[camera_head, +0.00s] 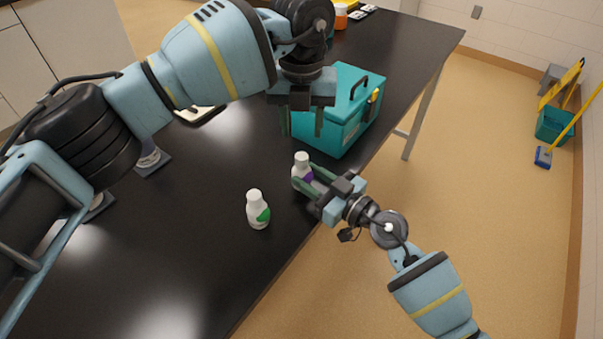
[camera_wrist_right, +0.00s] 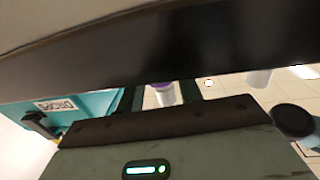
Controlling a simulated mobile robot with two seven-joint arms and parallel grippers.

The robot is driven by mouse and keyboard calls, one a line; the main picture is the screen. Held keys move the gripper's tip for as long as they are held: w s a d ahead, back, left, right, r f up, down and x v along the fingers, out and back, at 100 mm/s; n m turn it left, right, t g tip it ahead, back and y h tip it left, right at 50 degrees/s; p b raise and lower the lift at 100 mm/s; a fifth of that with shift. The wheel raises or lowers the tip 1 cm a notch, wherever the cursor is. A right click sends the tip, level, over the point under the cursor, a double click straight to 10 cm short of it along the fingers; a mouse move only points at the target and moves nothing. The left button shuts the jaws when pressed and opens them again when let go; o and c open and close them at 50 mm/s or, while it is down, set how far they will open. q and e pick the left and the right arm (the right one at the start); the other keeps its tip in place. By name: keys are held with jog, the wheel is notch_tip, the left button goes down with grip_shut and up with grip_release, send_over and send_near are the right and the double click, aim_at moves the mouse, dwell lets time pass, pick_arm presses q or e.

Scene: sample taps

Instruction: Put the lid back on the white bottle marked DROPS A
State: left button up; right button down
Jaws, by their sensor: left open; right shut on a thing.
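A white bottle with a purple label (camera_head: 298,171) stands near the table's front edge. My right gripper (camera_head: 311,179) is shut on it from the right. The purple-labelled bottle also shows between the fingers in the right wrist view (camera_wrist_right: 163,95). A second white bottle with a green label (camera_head: 256,211) stands to its left, nearer the camera; it is apart from both grippers. My left gripper (camera_head: 302,124) is open, fingers down, above and behind the bottles, in front of the teal box. I cannot read either bottle's marking. I cannot make out a separate lid.
A teal box with a dark handle (camera_head: 345,130) stands behind the bottles, close to the left gripper. An orange and white container (camera_head: 340,17) stands at the far end.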

aim_at(301, 156)
pick_arm(q)
jog(key=n, duration=1.1)
jog(key=shift+n, duration=0.3)
jog(key=shift+f, duration=4)
